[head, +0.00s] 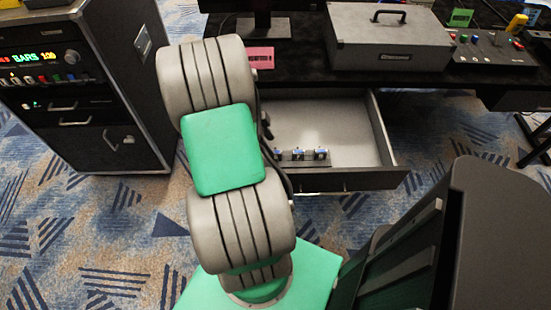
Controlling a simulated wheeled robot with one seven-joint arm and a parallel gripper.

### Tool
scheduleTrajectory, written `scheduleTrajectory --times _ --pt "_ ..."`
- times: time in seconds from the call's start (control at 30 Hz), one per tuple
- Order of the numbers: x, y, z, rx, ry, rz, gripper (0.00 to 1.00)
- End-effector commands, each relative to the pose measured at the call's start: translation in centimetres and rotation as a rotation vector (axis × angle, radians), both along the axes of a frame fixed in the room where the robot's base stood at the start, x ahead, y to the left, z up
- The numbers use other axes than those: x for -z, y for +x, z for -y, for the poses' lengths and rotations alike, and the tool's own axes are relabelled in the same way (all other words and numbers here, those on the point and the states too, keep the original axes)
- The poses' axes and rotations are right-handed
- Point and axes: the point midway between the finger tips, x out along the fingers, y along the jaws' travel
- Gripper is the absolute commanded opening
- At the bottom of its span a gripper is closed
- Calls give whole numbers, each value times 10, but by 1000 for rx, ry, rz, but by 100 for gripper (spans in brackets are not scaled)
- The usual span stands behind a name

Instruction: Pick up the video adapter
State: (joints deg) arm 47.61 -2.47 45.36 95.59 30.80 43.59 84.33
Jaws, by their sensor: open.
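Several small dark connector pieces with blue tops sit in a row on a dark strip at the front of an open drawer (345,125) under the black desk. The rightmost piece (321,154) and the middle piece (298,155) show clearly. The left piece (278,153) is close beside my arm. They look like adapters, but I cannot tell which is the video adapter. My grey and green arm rises in front of the drawer's left side and hides that part. My gripper is hidden behind the arm.
A grey case (390,38) with a black handle stands on the desk (300,72). A control panel (488,48) is to its right, and a pink card (260,57) to its left. A black equipment rack (75,75) stands at left. The drawer's back is empty.

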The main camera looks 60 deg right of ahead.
Motion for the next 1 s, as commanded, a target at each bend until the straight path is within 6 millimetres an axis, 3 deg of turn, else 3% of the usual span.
scheduleTrajectory --times 0.4,0.67,1.0 --pt "61 -21 12 4 1 1 47" --pt "65 -22 13 1 0 3 47" --pt "65 -21 13 -1 0 4 20"
